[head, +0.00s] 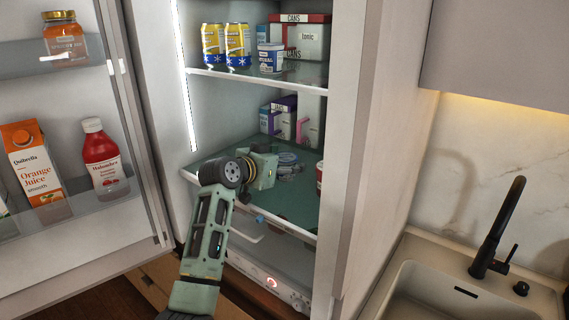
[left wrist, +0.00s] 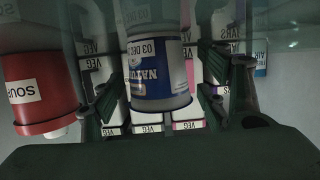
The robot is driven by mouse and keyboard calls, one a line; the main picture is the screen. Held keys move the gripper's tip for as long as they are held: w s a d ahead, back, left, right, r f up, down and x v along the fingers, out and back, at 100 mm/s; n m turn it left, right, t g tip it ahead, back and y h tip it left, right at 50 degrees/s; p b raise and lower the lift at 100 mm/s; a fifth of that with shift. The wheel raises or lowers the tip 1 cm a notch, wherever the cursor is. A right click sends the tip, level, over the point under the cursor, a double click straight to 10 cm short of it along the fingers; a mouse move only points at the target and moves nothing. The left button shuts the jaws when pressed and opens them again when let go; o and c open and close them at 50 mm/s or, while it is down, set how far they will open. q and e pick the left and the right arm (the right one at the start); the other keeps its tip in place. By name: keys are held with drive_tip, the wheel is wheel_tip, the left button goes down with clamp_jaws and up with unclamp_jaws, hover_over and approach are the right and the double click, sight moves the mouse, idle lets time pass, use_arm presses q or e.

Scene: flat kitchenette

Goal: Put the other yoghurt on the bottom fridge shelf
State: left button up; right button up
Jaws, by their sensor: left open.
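A yoghurt tub with a white and blue label (left wrist: 160,75) stands between the two fingers of my left gripper (left wrist: 170,95) in the left wrist view. The fingers are open, one on each side of it. In the head view my left gripper (head: 268,168) is inside the fridge over the lower glass shelf (head: 298,205), and the arm hides part of that shelf. A grey-blue round top (head: 287,160) shows just beyond the gripper. Another white and blue tub (head: 270,57) stands on the upper shelf (head: 300,72). My right gripper is not in view.
A red soup tin (left wrist: 27,92) stands beside the left gripper. Cartons (head: 283,115) stand behind it. The open door holds juice (head: 32,160) and a red bottle (head: 103,158).

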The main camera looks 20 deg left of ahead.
use_arm(q)
drive_tip(key=shift+r, duration=0.15)
drive_tip(key=shift+s+a, duration=0.1)
drive_tip(key=shift+s, duration=0.1)
drive_tip(key=b+v, duration=0.4)
drive_tip(key=v, duration=0.6)
drive_tip(key=shift+s+a, duration=0.2)
drive_tip(key=shift+s, duration=0.15)
drive_tip(key=shift+s+r, duration=0.2)
drive_tip(key=shift+s, duration=0.2)
